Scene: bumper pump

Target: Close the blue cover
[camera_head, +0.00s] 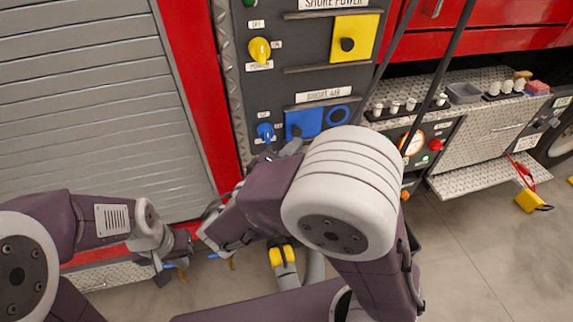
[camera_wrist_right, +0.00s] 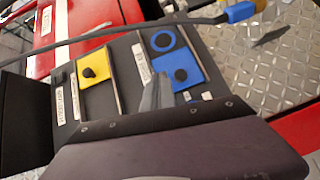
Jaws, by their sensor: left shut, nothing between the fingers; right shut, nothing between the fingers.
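The blue cover (camera_head: 303,124) is a square plate with a darker knob on the dark control panel. It sits beside the blue ring (camera_head: 338,115), left of it, and the ring's opening is uncovered. In the right wrist view the cover (camera_wrist_right: 182,72) lies just below the ring (camera_wrist_right: 163,41). My right gripper (camera_head: 291,148) is shut at the cover's lower edge, partly hidden by my arm. In the right wrist view its grey fingers (camera_wrist_right: 155,92) overlap the cover's left edge; contact is unclear. My left gripper (camera_head: 183,246) is shut and empty, low in front of the shutter.
A blue knob (camera_head: 265,131) is left of the cover. A yellow plate (camera_head: 355,39) and yellow knob (camera_head: 260,50) sit higher on the panel. Dark hoses (camera_head: 388,62) hang right of it. A yellow-handled valve (camera_head: 283,255) is below.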

